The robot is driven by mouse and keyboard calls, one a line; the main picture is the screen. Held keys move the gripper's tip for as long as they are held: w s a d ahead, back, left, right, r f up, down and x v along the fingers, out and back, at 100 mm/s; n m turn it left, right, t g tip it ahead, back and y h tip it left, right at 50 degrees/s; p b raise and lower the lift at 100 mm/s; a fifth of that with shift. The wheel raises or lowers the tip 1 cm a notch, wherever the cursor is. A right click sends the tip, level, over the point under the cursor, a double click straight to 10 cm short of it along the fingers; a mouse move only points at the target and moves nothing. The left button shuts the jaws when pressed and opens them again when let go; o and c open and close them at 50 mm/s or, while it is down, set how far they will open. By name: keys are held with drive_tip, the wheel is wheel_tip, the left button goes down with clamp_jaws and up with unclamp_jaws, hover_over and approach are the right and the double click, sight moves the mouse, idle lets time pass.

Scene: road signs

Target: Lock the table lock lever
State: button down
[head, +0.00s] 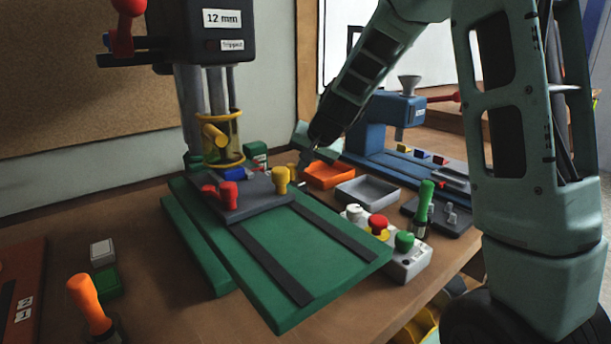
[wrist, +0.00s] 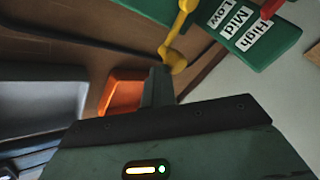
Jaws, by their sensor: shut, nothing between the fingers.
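My gripper (head: 304,162) is shut and empty, low behind the green machine table (head: 325,262), near its back right. In the wrist view its closed fingertips (wrist: 160,74) are right beside the round end of a yellow lever (wrist: 175,60); I cannot tell whether they touch. This lever rises toward the top of that view. No label marks it as the table lock lever. In the head view the area around my fingertips is small and partly hidden by the yellow knob (head: 281,179) on the grey vise (head: 247,199).
A green plate labelled High, Mid and Low (wrist: 254,30) is right of the lever. An orange tray (head: 329,176) and grey tray (head: 366,191) lie close to my gripper. A control box (head: 408,262) with buttons stands at the table's right. The blue machine (head: 370,140) is behind.

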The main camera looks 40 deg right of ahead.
drive_tip(key=shift+w, duration=0.2)
drive_tip(key=shift+s+a, duration=0.55)
drive_tip(key=shift+s, duration=0.05)
idle(0.4)
